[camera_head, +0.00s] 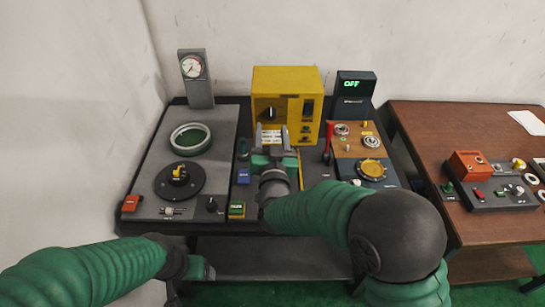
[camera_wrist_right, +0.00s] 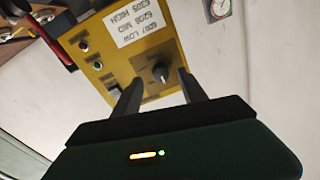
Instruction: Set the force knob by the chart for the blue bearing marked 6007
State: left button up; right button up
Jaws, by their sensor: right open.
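The force knob (camera_head: 269,113) is a black dial on the front of the yellow box (camera_head: 290,78). In the right wrist view the knob (camera_wrist_right: 161,73) shows between and beyond my right fingers, with a pale pointer mark. A white chart (camera_wrist_right: 138,25) on the same face pairs bearing numbers with LOW, MID and HIGH; the digits are small. My right gripper (camera_head: 273,146) is open in front of the box, its fingers (camera_wrist_right: 157,95) apart and empty, not around the knob. My left gripper (camera_head: 200,269) is low at the front left; its jaws are unclear. I cannot make out a blue bearing.
A grey panel with a black dial (camera_head: 179,180) and a gauge (camera_head: 192,67) stands left. A red lever (camera_head: 328,140) and a display reading OFF (camera_head: 352,84) are right of the box. A brown side table (camera_head: 420,130) holds an orange block and rings.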

jog(key=s, duration=1.2)
jog(key=shift+s+d+f+b, duration=0.15)
jog(key=shift+d+f+b, duration=0.05)
jog(key=shift+f+b, duration=0.15)
jog(key=s+d+f+n+g+y+p, duration=0.1)
jog(key=d+f+n+g+p, duration=0.1)
jog(key=d+f+g+p, duration=0.4)
jog(key=s+d+f+g, duration=0.3)
jog(key=s+d+g, duration=0.2)
jog(key=s, duration=0.3)
jog(key=s+d+f+g+h+p, duration=0.1)
jog(key=s+d+f+g, duration=0.1)
jog(key=s+d+g, duration=0.3)
jog(key=s+d, duration=0.3)
jog(key=shift+s+f+h, duration=0.3)
jog(key=shift+f, duration=0.1)
jog(key=shift+d, duration=0.15)
